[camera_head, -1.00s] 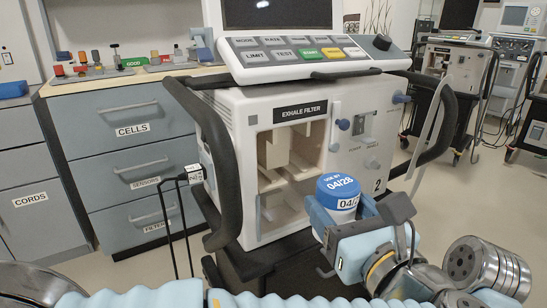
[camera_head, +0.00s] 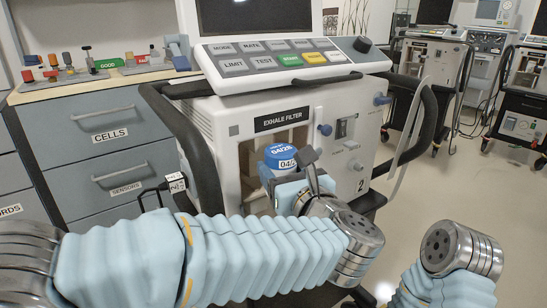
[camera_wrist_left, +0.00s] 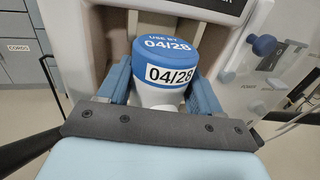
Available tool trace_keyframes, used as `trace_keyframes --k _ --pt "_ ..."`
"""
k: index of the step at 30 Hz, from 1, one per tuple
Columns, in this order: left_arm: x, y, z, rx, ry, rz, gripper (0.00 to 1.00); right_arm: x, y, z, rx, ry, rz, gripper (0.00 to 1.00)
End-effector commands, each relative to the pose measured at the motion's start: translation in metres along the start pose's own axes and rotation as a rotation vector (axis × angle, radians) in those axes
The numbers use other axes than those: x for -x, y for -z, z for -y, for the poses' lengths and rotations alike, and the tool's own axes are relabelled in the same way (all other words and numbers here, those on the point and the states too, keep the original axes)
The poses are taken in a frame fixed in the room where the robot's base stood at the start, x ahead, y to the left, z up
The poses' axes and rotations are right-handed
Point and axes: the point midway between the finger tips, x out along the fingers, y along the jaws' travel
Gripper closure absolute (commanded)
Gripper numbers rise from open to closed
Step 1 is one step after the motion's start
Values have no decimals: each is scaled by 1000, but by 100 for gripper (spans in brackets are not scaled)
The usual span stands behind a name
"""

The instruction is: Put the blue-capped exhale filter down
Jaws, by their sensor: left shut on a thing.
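The blue-capped exhale filter (camera_head: 280,152) has a white body and a "04/28" label, and it stands about upright. My left gripper (camera_head: 284,166) is shut on it, at the mouth of the open compartment (camera_head: 298,135) under the "EXHALE FILTER" sign. In the left wrist view the filter (camera_wrist_left: 167,60) sits between the two blue fingers (camera_wrist_left: 160,88), with the compartment walls behind it. The filter's lower end is hidden by the gripper, so I cannot tell whether it touches the compartment floor. My right gripper is out of view.
The ventilator (camera_head: 215,118) has a dark bumper handle (camera_head: 180,125) left of the compartment and another (camera_head: 425,125) at the right. A blue knob (camera_head: 325,129) sticks out right of the opening. Drawers (camera_head: 112,150) stand at the left; open floor lies at the right.

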Motion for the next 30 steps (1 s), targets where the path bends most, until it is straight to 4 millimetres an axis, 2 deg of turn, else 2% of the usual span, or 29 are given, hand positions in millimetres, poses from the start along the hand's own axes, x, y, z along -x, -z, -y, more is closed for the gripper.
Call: trace_keyframes --k 4,10,25,26,30 --pt "-15 -1 0 -1 -1 0 68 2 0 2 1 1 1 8" --pt "-49 -1 0 -2 -1 0 68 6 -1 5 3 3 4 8" --pt "-48 10 0 0 1 0 68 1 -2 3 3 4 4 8" --pt "-48 9 0 0 1 0 32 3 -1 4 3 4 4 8" --pt "-48 9 0 -1 1 0 11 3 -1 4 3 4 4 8"
